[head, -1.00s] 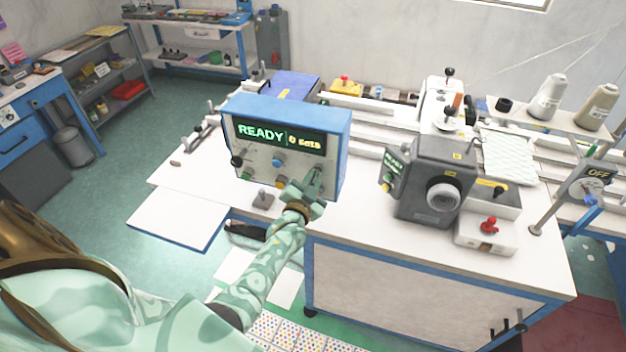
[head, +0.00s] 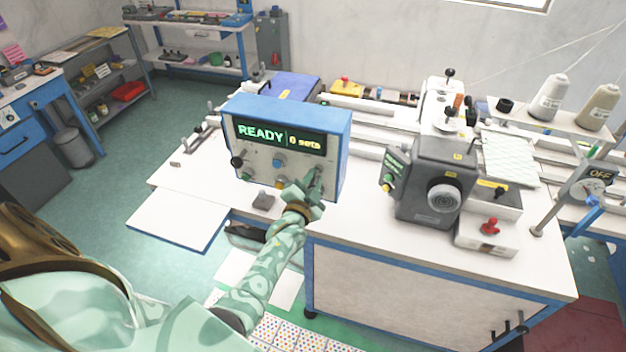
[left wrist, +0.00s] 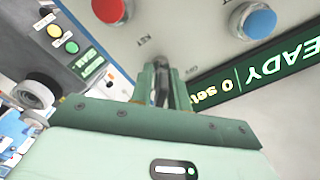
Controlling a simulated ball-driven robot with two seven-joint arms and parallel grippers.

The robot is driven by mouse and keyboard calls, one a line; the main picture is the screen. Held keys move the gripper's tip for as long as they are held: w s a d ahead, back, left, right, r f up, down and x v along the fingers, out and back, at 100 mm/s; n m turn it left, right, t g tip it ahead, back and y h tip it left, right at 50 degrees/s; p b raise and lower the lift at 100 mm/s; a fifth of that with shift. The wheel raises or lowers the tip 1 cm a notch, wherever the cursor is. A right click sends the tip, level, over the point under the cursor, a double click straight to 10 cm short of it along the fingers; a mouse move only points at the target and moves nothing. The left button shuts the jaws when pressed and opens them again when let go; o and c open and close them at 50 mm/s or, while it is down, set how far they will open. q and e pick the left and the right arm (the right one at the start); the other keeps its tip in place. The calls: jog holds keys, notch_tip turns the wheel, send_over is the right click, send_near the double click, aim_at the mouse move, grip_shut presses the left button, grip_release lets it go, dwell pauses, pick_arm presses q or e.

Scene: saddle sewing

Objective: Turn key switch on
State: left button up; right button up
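The key switch (left wrist: 161,82) is a small dark key on the front face of the blue-and-white control box (head: 340,135). In the left wrist view it stands between my left gripper's green fingers, below the printed word KEY. My left gripper (head: 313,184) reaches the lower right of the panel and looks closed around the key. In the head view the gripper hides the key. The panel's display (head: 280,137) is lit green and reads READY and 0 sets. My right gripper is not in view.
A red knob (left wrist: 109,10) and a blue knob (left wrist: 253,20) sit on the panel close to the fingers. A dark grey machine unit (head: 430,180) stands to the right of the box.

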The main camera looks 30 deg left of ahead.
pick_arm(q)
jog(key=shift+o, duration=0.6)
jog(key=shift+s, duration=0.1)
jog(key=p+v, duration=0.4)
jog(key=v, duration=0.3)
jog(key=shift+s, duration=0.15)
